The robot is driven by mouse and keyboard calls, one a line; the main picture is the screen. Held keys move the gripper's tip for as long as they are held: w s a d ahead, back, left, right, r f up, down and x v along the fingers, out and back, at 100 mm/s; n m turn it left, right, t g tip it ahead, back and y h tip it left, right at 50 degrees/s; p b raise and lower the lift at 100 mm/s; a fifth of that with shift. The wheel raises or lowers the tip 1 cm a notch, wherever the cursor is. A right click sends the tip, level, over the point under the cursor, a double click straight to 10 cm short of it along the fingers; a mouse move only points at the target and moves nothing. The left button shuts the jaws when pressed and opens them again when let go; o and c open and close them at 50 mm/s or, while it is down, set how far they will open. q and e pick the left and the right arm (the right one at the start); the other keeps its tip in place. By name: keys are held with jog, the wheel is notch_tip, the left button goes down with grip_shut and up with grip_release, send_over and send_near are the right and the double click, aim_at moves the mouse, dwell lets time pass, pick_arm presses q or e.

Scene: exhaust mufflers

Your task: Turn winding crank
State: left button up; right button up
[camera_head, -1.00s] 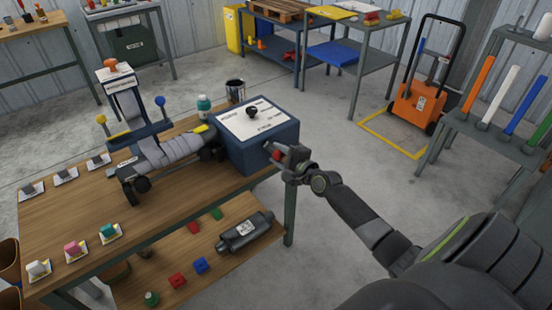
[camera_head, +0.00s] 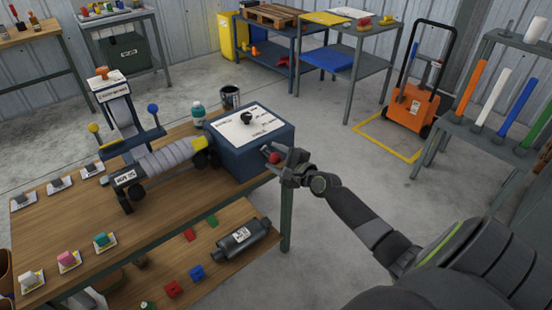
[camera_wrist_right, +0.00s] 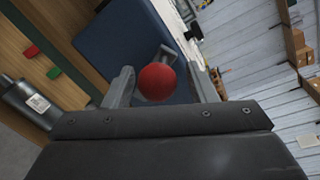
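The blue winding box (camera_head: 238,157) with a white labelled top and a black knob stands at the bench's right end. Its crank has a red ball knob (camera_head: 273,157) on the box's right side, and the knob also shows in the right wrist view (camera_wrist_right: 157,82). My right gripper (camera_head: 280,157) is at the knob. In the right wrist view its two fingers (camera_wrist_right: 163,88) stand apart on either side of the red ball, with a visible gap at the right finger. A grey wrapped roll (camera_head: 168,163) lies left of the box. My left gripper is not in view.
The wooden bench (camera_head: 100,215) carries small coloured blocks on cards. A dark muffler (camera_head: 242,237) and red, green and blue blocks lie on its lower shelf. A bottle (camera_head: 198,115) and a can (camera_head: 230,97) stand behind the box.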

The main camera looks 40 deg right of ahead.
jog(key=shift+s, duration=0.15)
jog(key=p+v, duration=0.2)
jog(key=v, duration=1.5)
jog(key=shift+s, duration=0.1)
dwell(1.3)
